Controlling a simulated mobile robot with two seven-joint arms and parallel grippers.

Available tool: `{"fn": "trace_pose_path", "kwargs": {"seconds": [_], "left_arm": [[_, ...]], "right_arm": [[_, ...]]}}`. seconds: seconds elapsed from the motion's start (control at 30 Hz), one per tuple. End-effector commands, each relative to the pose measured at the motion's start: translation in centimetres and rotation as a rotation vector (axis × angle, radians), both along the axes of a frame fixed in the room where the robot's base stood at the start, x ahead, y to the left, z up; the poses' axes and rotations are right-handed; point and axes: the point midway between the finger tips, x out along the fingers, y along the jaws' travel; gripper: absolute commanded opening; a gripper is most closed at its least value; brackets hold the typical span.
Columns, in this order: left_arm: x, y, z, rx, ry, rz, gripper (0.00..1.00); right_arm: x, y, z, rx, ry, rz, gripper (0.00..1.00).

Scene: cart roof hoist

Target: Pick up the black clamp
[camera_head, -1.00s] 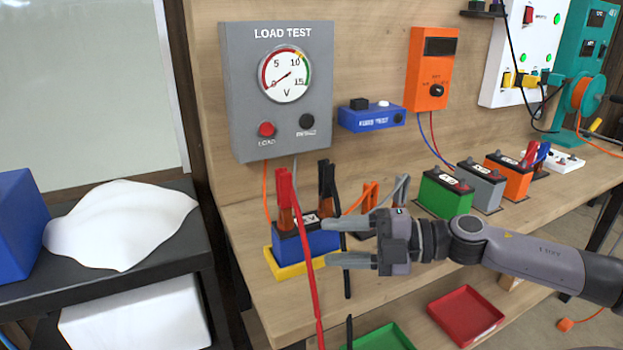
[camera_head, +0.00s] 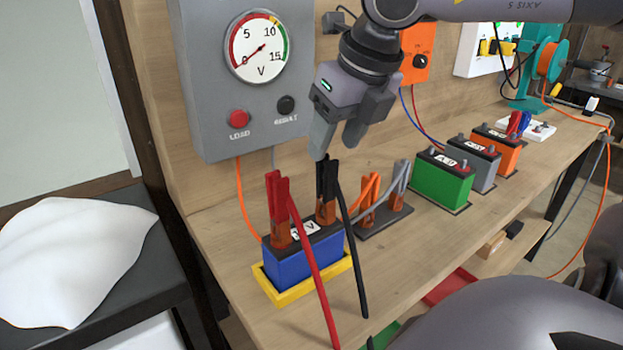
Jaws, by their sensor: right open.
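The black clamp (camera_head: 326,180) stands upright on the right terminal of the blue battery (camera_head: 300,263), with its black cable hanging off to the lower right. A red clamp (camera_head: 277,198) stands on the left terminal, its red cable crossing the battery front. My right gripper (camera_head: 334,147) comes from above and points down, open and empty. Its fingertips are just above the tops of the black clamp's handles in the picture; I cannot tell whether they touch. My left gripper is not in view.
The battery sits in a yellow tray (camera_head: 298,291) at the workbench's front edge. Behind is the grey load test box (camera_head: 208,105). To the right are a dark stand with orange and grey clamps (camera_head: 384,222) and a green battery (camera_head: 441,182). The bench between is clear.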

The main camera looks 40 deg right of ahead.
Motion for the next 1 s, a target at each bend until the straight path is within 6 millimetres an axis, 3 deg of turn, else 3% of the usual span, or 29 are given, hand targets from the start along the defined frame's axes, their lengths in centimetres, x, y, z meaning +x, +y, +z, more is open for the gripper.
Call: {"fn": "trace_pose_path", "kwargs": {"seconds": [0.6, 0.97, 1.0], "left_arm": [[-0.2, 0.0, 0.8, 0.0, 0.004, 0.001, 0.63], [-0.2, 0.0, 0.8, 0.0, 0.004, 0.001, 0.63], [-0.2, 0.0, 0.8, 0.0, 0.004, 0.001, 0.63]], "right_arm": [[2.6, -0.1, -5.7, 0.001, 0.005, 0.001, 0.53], [2.9, -0.1, -6.3, 0.002, 0.002, 0.002, 0.53], [2.9, -0.1, -6.3, 0.002, 0.002, 0.002, 0.4]]}}
